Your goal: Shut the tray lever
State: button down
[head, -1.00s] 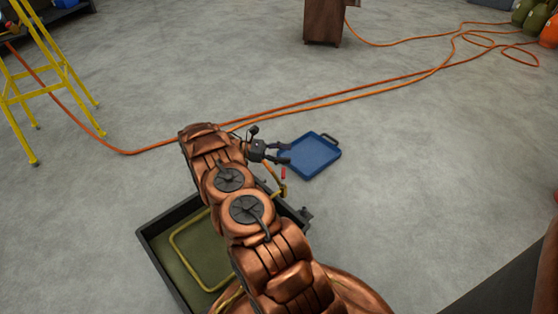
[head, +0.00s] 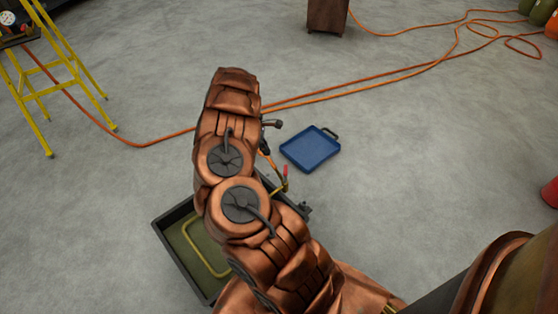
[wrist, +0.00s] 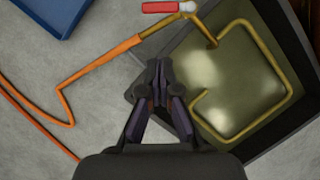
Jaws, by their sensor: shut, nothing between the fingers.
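The black-rimmed tray (head: 172,262) stands on the floor, partly covered by my arm, with an olive inside and a yellow pipe loop (head: 190,232). The red lever (head: 285,170) sits on the pipe fitting at the tray's far right corner. My gripper (wrist: 158,68) is shut and empty, pointing down over the tray's edge near the orange hose. It is apart from the lever in the picture. In the head view my arm hides most of the gripper.
An orange hose (wrist: 100,62) joins the pipe and runs over the floor. A blue flat tray (head: 311,149) lies just beyond the lever. A yellow ladder (head: 75,85) stands at left, a brown cabinet (head: 327,15) at the back. Floor to the right is mostly clear.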

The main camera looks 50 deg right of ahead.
aim_at(286, 170)
jog(key=s+d+f+b, duration=0.1)
jog(key=s+f+b, duration=0.1)
jog(key=f, duration=0.2)
jog(key=s+d+f+t+b, duration=0.1)
jog(key=s+d+f+b, duration=0.1)
jog(key=f, duration=0.3)
jog(key=shift+b, duration=0.35)
jog(key=shift+d+f, duration=0.1)
dwell(0.3)
jog(key=shift+m+p, duration=0.3)
jog(key=shift+p, duration=0.1)
